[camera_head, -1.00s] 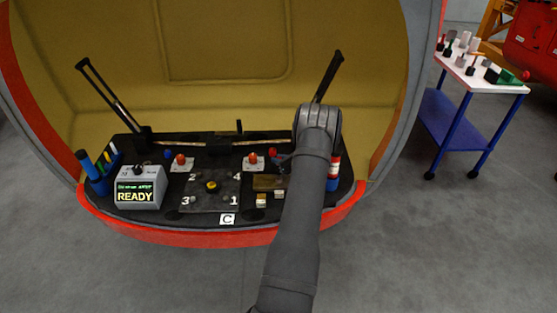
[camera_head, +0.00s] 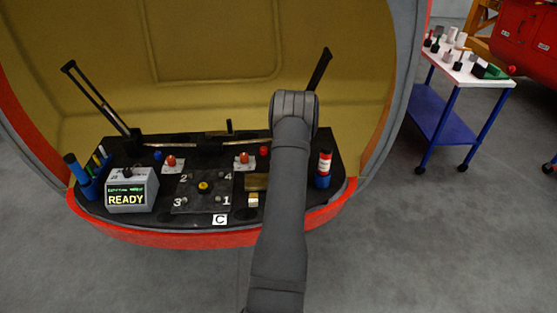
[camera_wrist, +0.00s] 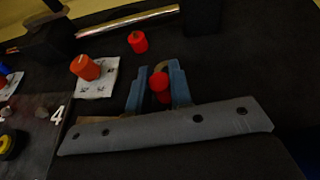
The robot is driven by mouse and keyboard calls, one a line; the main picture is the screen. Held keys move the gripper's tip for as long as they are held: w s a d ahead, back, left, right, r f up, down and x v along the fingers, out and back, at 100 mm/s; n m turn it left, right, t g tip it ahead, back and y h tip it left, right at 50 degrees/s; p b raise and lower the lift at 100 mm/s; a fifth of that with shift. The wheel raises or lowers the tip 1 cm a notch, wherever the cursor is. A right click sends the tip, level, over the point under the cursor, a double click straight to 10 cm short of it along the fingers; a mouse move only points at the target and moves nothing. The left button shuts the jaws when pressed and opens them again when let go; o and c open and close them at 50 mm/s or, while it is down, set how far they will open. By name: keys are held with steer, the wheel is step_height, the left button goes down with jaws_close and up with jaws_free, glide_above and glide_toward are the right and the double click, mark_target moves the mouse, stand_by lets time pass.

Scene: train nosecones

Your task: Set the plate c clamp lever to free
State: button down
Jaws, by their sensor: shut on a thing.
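The dark plate (camera_head: 190,207) marked by a white "C" label (camera_head: 220,219) lies in the middle of the black console, with numbers at its corners and a yellow-centred knob (camera_head: 203,187). In the wrist view, my gripper (camera_wrist: 157,90) has its two blue fingers either side of a small red knob (camera_wrist: 160,84) and is shut on it. I cannot tell whether this knob belongs to the clamp lever. In the head view my arm hides the fingers and the held knob.
An orange-red knob on a white card (camera_wrist: 86,69) and another red knob (camera_wrist: 138,42) stand close to my fingers. A red-and-white bottle (camera_head: 324,163) stands at the console's right end. A READY display box (camera_head: 128,190) stands at left.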

steer(key=shift+s+d, duration=0.1)
stand_by(0.3)
steer(key=c, duration=1.3)
jaws_free()
steer(key=v, duration=1.7)
steer(key=shift+s, duration=0.3)
